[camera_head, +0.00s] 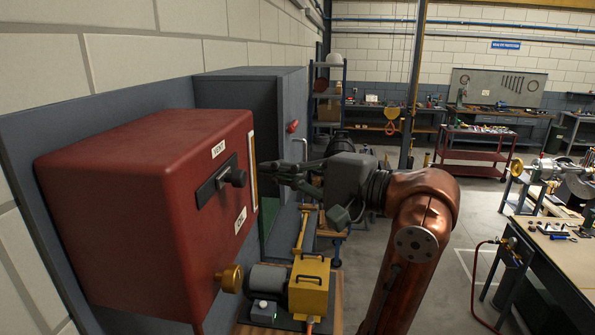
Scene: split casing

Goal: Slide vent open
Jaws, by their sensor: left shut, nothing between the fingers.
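The red casing (130,200) is fixed to the wall at the left. On its front face is a dark slide plate (208,192) with a black knob (236,177), below a label reading VENT (218,149). My left gripper (268,172) is just right of the casing, pointing at its front. It is shut and empty, and a gap shows between its fingertips and the knob. Whether the vent behind the plate is open cannot be told. My right gripper is not in view.
A pale vertical strip (252,160) runs along the casing's right edge. A brass knob (231,279) juts out below it. A workbench (560,255) is at the right, with open floor between.

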